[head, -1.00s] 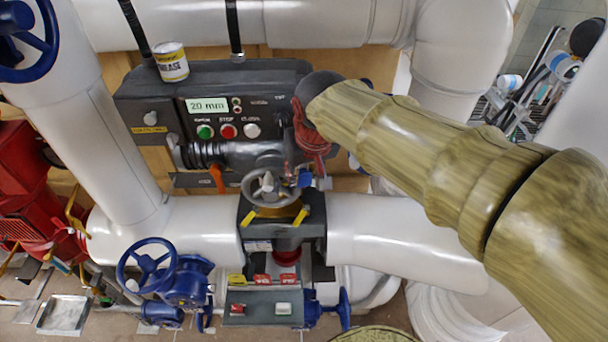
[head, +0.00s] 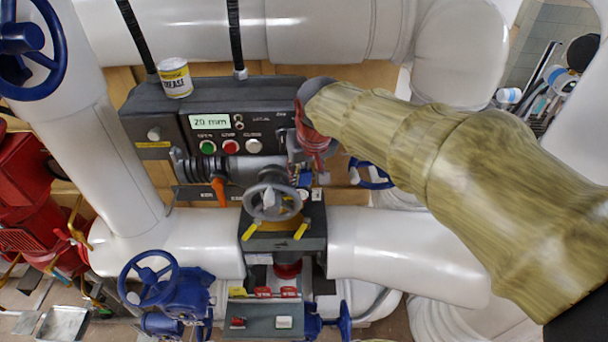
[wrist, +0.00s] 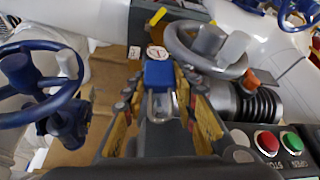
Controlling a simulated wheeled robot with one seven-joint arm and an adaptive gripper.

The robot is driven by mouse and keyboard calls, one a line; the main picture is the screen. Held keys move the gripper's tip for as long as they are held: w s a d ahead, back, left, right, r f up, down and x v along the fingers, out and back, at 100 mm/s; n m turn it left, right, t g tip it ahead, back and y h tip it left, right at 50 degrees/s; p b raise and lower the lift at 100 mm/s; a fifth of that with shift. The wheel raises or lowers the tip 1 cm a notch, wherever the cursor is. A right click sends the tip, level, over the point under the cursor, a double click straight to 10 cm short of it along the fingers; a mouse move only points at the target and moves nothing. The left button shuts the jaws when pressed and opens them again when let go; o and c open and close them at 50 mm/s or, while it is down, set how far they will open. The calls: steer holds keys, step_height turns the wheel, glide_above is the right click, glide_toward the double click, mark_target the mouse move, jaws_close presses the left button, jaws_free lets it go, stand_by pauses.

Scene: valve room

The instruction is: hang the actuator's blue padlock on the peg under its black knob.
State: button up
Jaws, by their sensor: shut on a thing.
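The blue padlock (wrist: 158,73) is between my gripper's fingers in the wrist view, its metal shackle (wrist: 160,105) toward the palm. My gripper (wrist: 160,92) is shut on it. In the head view the padlock (head: 305,180) shows small, just right of the grey handwheel (head: 270,197), in front of the actuator (head: 150,110). My gripper (head: 303,163) is partly hidden behind my wrist there. My arm covers the right end of the actuator's front. I cannot make out the black knob or the peg clearly.
The handwheel is close beside the padlock. Green, red and white buttons (head: 229,147) sit left of my gripper. A grease can (head: 175,78) stands on top of the actuator. White pipes (head: 400,250) and blue valve wheels (head: 148,279) surround it.

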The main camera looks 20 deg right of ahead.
steer(key=shift+w+d+f+b, duration=0.2)
steer(key=shift+w+f+b, duration=0.15)
steer(key=shift+w+f, duration=0.2)
steer(key=shift+w+d+f+b, duration=0.15)
steer(key=shift+w+f+b, duration=0.2)
steer(key=shift+w+f, duration=0.15)
steer(key=shift+f, duration=0.1)
steer(key=o, duration=1.1)
steer(key=shift+o, duration=0.2)
steer(key=v, duration=1.2)
steer(key=s+f+b, duration=0.9)
steer(key=f+b, duration=0.1)
steer(key=f, duration=0.4)
steer(key=s+f+t+b, duration=0.1)
steer(key=s+f+b, duration=0.8)
steer(key=f, duration=0.6)
steer(key=shift+s+f+n+b, duration=0.2)
steer(key=shift+n+b, duration=0.1)
steer(key=shift+b, duration=0.15)
